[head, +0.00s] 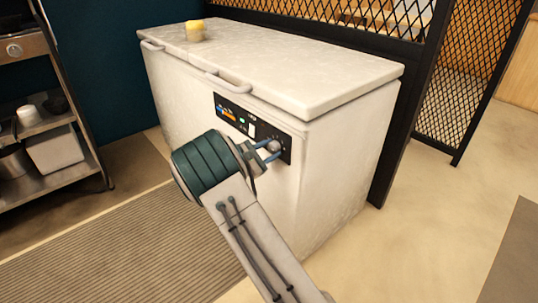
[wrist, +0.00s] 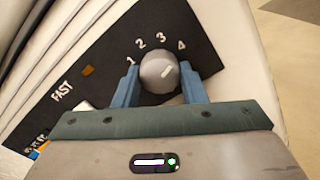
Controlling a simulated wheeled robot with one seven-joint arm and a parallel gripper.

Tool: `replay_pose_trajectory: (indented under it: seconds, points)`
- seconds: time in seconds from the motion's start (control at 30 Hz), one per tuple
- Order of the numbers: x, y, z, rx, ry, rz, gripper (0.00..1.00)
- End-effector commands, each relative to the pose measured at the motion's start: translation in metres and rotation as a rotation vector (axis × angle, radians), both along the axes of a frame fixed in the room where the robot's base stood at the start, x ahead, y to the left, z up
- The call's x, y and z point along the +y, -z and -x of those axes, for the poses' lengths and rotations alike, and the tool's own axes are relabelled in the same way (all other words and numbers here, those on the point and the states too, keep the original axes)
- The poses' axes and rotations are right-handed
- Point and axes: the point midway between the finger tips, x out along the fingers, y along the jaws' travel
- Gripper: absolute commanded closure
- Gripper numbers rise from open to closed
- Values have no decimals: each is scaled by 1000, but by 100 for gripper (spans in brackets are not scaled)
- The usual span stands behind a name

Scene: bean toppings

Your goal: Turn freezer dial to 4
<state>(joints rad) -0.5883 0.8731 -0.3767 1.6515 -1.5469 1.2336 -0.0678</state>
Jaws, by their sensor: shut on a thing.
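The white chest freezer (head: 170,95) has a black control panel (head: 228,112) on its front. The round grey dial (wrist: 156,68) sits on the panel, with the numbers 1, 2, 3 and 4 printed in an arc around it. A pale mark on the dial points up and right, roughly toward the 4; I cannot tell if it lines up exactly. My gripper (wrist: 159,78) is shut on the dial, with a blue-grey finger on each side. In the head view my gripper (head: 269,151) reaches the panel's right end, and the dial is small there.
A yellow-topped container (head: 195,31) stands on the freezer lid. A lid handle (head: 228,83) sticks out above the panel. A metal shelf rack (head: 40,130) is at left, and a black mesh partition (head: 300,22) stands behind. Floor at right is clear.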

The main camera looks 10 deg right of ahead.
Motion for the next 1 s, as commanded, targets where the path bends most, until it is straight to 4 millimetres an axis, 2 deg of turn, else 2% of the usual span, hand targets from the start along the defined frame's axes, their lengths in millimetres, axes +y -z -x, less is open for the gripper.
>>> replay_pose_trajectory:
  seconds: [0.3, 0.83, 0.87, 0.9, 0.93, 1.0]
  points:
    - [0, 2, 0, -108, 1, -65, 85]
    - [0, 1, 0, -129, 1, -77, 85]
    - [0, 1, 0, -129, 1, -77, 57]
    - [0, 1, 0, -129, 1, -77, 46]
    - [0, 1, 0, -129, 1, -77, 40]
    - [0, 1, 0, -129, 1, -77, 40]
